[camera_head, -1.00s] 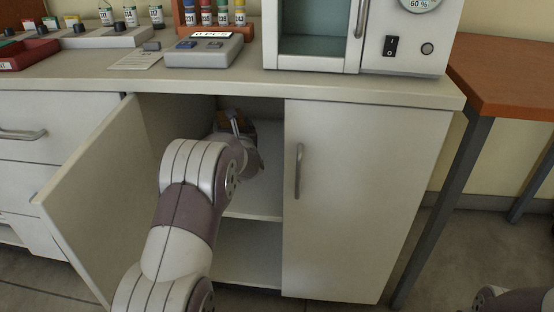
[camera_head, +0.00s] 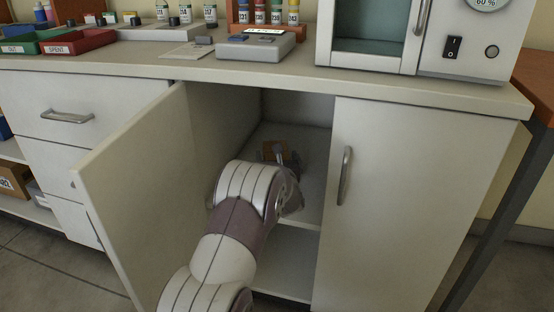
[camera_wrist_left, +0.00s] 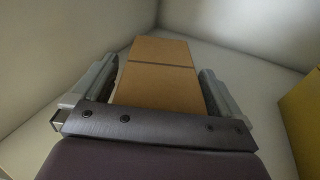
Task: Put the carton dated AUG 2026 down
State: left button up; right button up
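A brown carton (camera_head: 277,152) is inside the open cupboard, on its upper shelf (camera_head: 301,195). In the left wrist view the carton (camera_wrist_left: 160,75) lies between the two fingers of my left gripper (camera_wrist_left: 159,66). Narrow gaps show between the fingers and the carton's sides, so the gripper looks open around it. My left gripper (camera_head: 281,163) also shows in the head view, partly hidden by its own wrist. No date is readable on the carton. My right gripper is not in view.
A yellow object (camera_wrist_left: 302,120) stands right of the carton. The left cupboard door (camera_head: 140,200) is swung open beside my arm; the right door (camera_head: 400,200) is shut. The counter (camera_head: 260,70) above carries trays, a grey device (camera_head: 255,48) and an incubator (camera_head: 425,40).

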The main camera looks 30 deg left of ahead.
pick_arm(q)
jog(key=shift+r, duration=0.15)
jog(key=shift+s+d+r+p, duration=0.15)
jog(key=shift+s+d+p, duration=0.15)
jog(key=shift+p, duration=0.2)
jog(key=f+p+v, duration=0.1)
jog(key=p+v, duration=0.2)
jog(key=v, duration=0.8)
jog(key=shift+r, duration=0.35)
jog(key=shift+s, duration=0.1)
